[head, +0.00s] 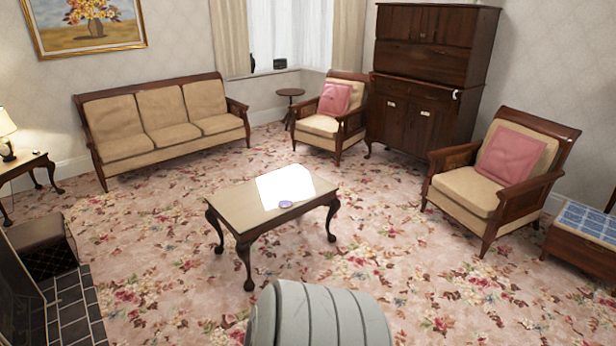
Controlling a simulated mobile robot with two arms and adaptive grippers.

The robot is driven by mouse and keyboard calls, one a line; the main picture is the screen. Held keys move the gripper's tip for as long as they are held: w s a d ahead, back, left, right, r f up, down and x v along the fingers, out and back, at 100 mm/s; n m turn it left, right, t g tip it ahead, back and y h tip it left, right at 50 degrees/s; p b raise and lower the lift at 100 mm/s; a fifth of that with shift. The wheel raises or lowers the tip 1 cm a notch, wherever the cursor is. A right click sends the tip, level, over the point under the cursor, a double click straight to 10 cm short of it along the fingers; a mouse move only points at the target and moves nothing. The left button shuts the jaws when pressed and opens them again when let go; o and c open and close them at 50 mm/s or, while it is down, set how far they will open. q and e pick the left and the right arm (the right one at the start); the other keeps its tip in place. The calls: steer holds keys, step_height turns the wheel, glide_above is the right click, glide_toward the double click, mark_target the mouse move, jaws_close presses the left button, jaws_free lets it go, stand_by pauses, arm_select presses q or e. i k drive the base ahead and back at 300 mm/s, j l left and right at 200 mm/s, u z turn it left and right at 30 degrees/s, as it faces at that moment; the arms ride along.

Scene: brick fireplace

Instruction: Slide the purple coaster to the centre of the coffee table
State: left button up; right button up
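The purple coaster (286,204) is small and round. It lies flat on the coffee table (237,207), near the table's front long edge and right of its middle. The table is low, with a light top and dark curved legs, and stands in the middle of the carpet. A bright patch of light covers much of the top around the coaster. Neither of my grippers shows in the head view, and nothing is seen touching the coaster.
A three-seat sofa (165,124) stands behind the table. Armchairs stand at the back (326,125) and at the right (470,188), by a dark cabinet (425,65). A tiled hearth (75,305) is at the lower left. Patterned carpet (160,240) around the table is clear.

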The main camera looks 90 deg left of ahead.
mark_target(284, 204)
steer(key=u, duration=2.95)
steer(key=i+z, duration=0.1)
steer(key=i, duration=0.6)
steer(key=i+j+z, duration=0.1)
steer(key=i, duration=0.55)
steer(key=i+j+z, duration=0.1)
steer(key=i+j, duration=0.15)
steer(key=i, duration=0.45)
